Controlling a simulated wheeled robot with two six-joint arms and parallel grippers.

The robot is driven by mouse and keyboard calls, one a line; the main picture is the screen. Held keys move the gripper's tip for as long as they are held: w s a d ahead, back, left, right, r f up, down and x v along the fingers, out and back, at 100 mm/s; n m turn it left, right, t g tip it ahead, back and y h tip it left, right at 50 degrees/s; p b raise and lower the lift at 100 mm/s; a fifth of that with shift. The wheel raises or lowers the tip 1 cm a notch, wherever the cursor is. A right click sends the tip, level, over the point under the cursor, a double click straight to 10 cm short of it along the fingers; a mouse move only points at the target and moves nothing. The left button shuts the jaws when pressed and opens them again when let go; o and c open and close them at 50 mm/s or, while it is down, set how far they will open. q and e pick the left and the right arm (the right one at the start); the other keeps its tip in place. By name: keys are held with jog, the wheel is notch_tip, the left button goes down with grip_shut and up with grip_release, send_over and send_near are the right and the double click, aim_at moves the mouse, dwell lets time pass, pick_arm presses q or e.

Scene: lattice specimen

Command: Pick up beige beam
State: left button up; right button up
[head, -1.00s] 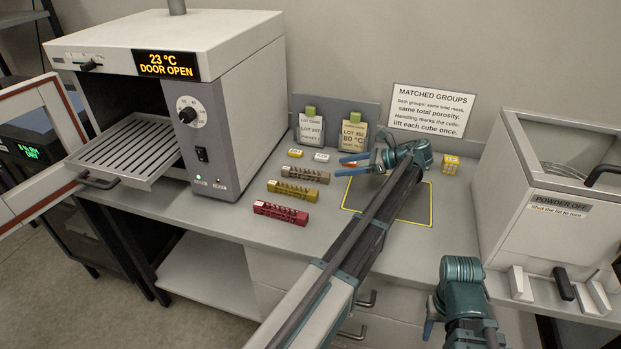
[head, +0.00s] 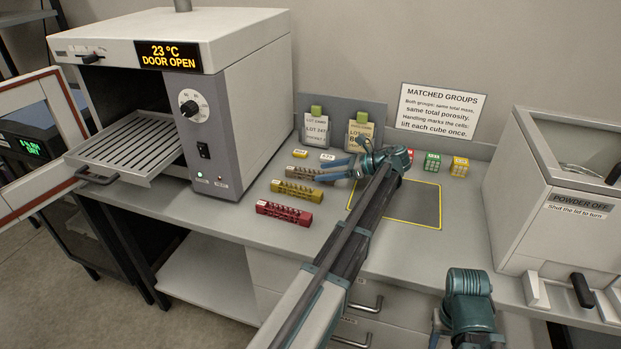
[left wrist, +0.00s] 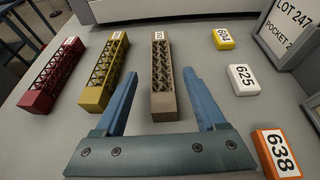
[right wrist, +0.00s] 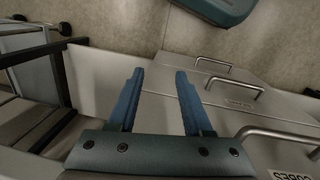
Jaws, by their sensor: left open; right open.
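The beige beam (head: 303,173) lies on the bench behind the yellow and red beams. In the left wrist view the beige beam (left wrist: 163,80) is a lattice bar with solid ends, lying between and beyond my left fingers. My left gripper (head: 338,168) is open and empty, at the right end of the beige beam in the head view. In the left wrist view its fingers (left wrist: 162,85) straddle the near part of the beam; contact cannot be told. My right gripper (right wrist: 155,85) is open and empty, pointing down in front of the drawers.
The yellow beam (head: 297,194) and red beam (head: 284,213) lie parallel nearby. Number tags 625 (left wrist: 243,80) and 638 (left wrist: 277,154) lie beside the beige beam. The oven (head: 222,110) stands left, its door open. A yellow-outlined mat (head: 415,203) is bare at right.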

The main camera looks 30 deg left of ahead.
aim_at(317, 173)
pick_arm(q)
jog(key=b+x, duration=0.2)
jog(key=x, duration=0.3)
jog(key=shift+w+a+f, duration=0.1)
jog(key=shift+f, duration=0.05)
grip_shut()
